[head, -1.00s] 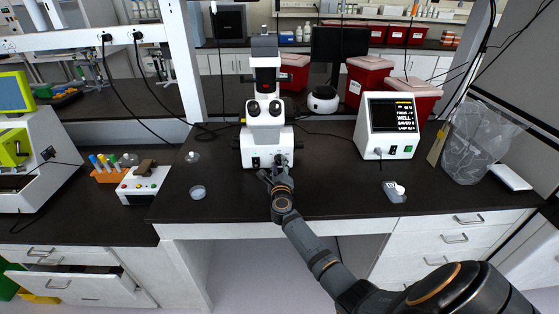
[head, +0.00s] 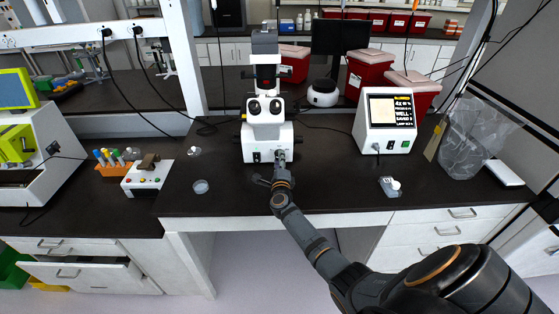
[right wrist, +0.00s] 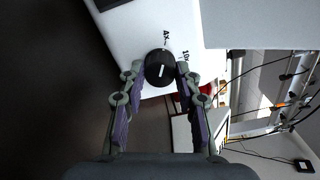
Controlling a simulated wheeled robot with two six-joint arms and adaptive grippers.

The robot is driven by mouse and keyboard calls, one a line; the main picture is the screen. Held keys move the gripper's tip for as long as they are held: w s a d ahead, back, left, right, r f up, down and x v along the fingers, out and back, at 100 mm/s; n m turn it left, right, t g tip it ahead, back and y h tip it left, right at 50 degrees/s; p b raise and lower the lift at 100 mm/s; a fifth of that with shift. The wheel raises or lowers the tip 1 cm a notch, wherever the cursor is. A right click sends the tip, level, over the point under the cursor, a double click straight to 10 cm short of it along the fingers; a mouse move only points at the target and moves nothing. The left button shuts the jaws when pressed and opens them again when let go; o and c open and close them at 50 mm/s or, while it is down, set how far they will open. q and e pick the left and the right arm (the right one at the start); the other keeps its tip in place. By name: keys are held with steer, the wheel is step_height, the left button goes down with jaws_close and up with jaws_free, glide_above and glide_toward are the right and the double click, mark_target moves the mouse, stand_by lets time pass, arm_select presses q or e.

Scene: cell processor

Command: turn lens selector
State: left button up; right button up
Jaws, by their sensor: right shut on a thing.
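The white microscope (head: 268,142) stands on the dark bench, a little left of the middle in the head view. Its lens selector is a black round knob (right wrist: 160,68) with a white mark, on the white front face with "4x" and "10x" printed beside it. My right gripper (right wrist: 155,73) is shut on the knob, one finger on each side. In the head view my right gripper (head: 281,160) is at the lower front of the microscope and hides the knob. My left gripper is not in view.
A white monitor box (head: 388,125) with a lit screen stands to the right. A small round dish (head: 201,187) lies left of the arm. A small grey item (head: 391,187) lies at right. The bench in front is mostly clear.

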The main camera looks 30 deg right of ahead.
steer(key=o, duration=1.2)
steer(key=shift+c, duration=0.2)
steer(key=v, duration=1.2)
steer(key=shift+s, duration=0.1)
